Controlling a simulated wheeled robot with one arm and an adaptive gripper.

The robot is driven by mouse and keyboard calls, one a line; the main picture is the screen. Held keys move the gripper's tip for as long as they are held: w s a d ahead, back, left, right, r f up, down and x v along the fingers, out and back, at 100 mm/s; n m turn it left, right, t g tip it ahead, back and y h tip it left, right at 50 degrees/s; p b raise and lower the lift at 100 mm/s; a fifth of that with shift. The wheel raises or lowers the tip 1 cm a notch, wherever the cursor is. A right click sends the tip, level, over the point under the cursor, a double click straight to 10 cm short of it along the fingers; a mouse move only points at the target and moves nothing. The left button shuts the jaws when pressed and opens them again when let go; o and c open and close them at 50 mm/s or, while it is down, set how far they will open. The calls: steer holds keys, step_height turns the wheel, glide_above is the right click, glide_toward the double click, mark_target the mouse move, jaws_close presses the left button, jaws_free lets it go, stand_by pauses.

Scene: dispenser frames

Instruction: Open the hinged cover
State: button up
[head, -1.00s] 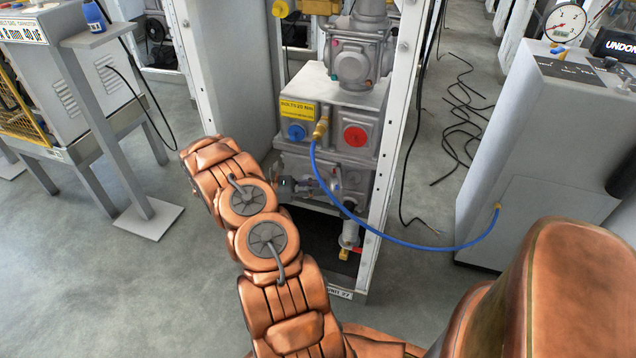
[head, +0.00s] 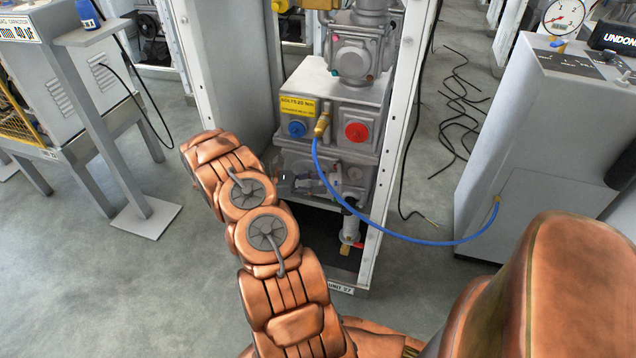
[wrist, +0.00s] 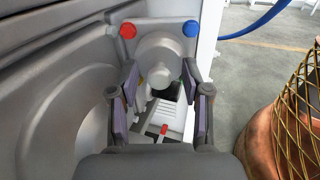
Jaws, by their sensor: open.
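A grey cast-metal dispenser unit (head: 340,102) stands in a white upright frame in the head view. It carries a yellow label, a blue knob (head: 297,129) and a red knob (head: 356,132). I cannot tell which part is the hinged cover. My gripper (wrist: 160,78) is open in the wrist view, its two dark fingers apart on either side of a grey round fitting (wrist: 158,72). A red knob and a blue knob sit above that fitting. No grip on anything shows. In the head view my gripper is small and partly hidden by my arm, at the lower part of the unit.
A blue hose (head: 400,239) runs from the unit to the grey gauge cabinet (head: 535,140) at right. Black cables (head: 462,110) lie on the floor behind. Floor at left front is clear.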

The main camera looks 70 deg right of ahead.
steer(key=shift+r, duration=0.1)
step_height(320, 180, up, 10)
stand_by(0.8)
